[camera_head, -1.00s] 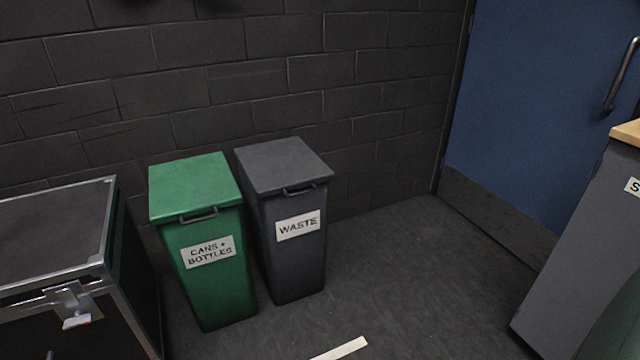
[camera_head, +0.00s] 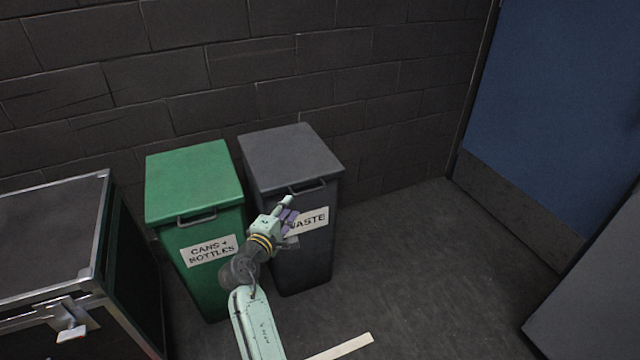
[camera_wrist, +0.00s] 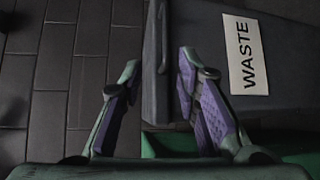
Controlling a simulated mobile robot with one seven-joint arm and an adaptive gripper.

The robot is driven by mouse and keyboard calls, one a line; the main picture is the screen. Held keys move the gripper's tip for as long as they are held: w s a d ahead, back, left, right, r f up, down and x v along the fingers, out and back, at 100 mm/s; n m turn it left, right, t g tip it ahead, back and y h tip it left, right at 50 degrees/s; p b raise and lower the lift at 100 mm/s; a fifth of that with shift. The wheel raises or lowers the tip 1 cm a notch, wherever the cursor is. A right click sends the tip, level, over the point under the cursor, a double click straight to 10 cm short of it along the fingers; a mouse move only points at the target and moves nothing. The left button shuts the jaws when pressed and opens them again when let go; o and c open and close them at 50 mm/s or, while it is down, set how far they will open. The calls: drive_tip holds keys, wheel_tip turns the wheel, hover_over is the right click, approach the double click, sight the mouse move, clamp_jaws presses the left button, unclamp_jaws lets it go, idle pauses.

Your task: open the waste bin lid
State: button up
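The dark grey waste bin (camera_head: 310,245) stands against the wall with its flat lid (camera_head: 290,155) closed. Its label reads WASTE and is partly covered by my gripper in the head view. A thin bar handle (camera_head: 310,187) sits on the lid's front edge. My gripper (camera_head: 288,205) is at the front left of the bin, just below the handle. In the wrist view my gripper (camera_wrist: 158,70) is open, with the lid's edge (camera_wrist: 155,95) and the handle (camera_wrist: 163,40) between and just ahead of the fingers. I cannot tell whether they touch.
A green cans and bottles bin (camera_head: 195,185) stands close on the left. A black metal-edged case (camera_head: 50,240) is at the far left. A blue door (camera_head: 560,110) and a grey cabinet (camera_head: 600,280) are on the right. The floor (camera_head: 430,250) right of the bin is clear.

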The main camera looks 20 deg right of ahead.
sight(309, 192)
drive_tip(key=shift+g, duration=0.3)
drive_tip(key=x, duration=0.7)
drive_tip(key=s+d+p+x, duration=0.1)
drive_tip(key=x, duration=0.3)
drive_tip(key=shift+w+d+f, duration=0.15)
drive_tip(key=shift+w+f, duration=0.05)
drive_tip(key=shift+c, duration=0.2)
clamp_jaws()
